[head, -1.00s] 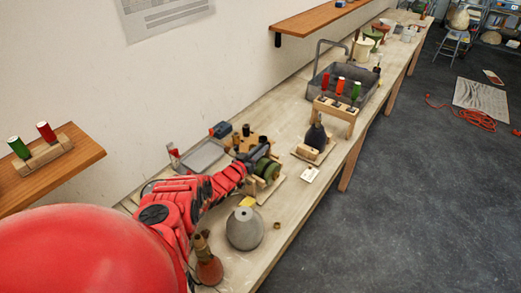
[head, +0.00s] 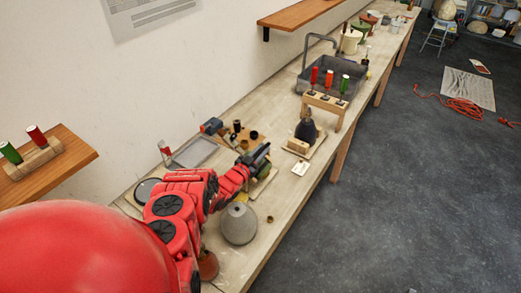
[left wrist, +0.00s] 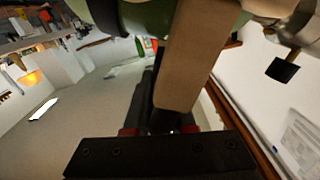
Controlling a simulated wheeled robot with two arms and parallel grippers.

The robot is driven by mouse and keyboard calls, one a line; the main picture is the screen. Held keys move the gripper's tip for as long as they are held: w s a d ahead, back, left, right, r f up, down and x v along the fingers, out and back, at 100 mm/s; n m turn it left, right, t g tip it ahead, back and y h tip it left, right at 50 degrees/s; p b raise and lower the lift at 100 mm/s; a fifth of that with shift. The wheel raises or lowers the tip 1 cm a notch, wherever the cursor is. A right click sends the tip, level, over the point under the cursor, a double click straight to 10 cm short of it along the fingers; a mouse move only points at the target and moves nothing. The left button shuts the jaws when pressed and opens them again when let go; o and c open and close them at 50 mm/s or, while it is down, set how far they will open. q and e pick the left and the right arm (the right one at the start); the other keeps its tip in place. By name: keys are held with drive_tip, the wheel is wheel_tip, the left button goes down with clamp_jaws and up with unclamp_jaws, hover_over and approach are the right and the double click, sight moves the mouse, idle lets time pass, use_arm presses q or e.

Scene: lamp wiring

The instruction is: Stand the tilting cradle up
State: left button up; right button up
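The tilting cradle, a wooden frame with a green rounded body (head: 266,171), is on the workbench and mostly hidden behind my left gripper (head: 262,153). In the left wrist view a wooden bar (left wrist: 196,52) of it reaches down close to the dark gripper body, with the green body (left wrist: 150,17) above. A dark finger lies along the bar's left side. I cannot tell whether the fingers close on the bar, nor how far the cradle tilts. My right gripper is not in view.
A dark bottle-shaped piece on a wooden stand (head: 306,130), a white card (head: 300,168), a rack with red and green spools (head: 326,101) and a grey tray (head: 195,152) are nearby. The bench's front edge is close.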

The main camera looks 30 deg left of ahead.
use_arm(q)
drive_tip(key=o, duration=0.4)
drive_tip(key=shift+d+f, duration=0.1)
drive_tip(key=shift+f, duration=0.1)
drive_tip(key=shift+r, duration=0.15)
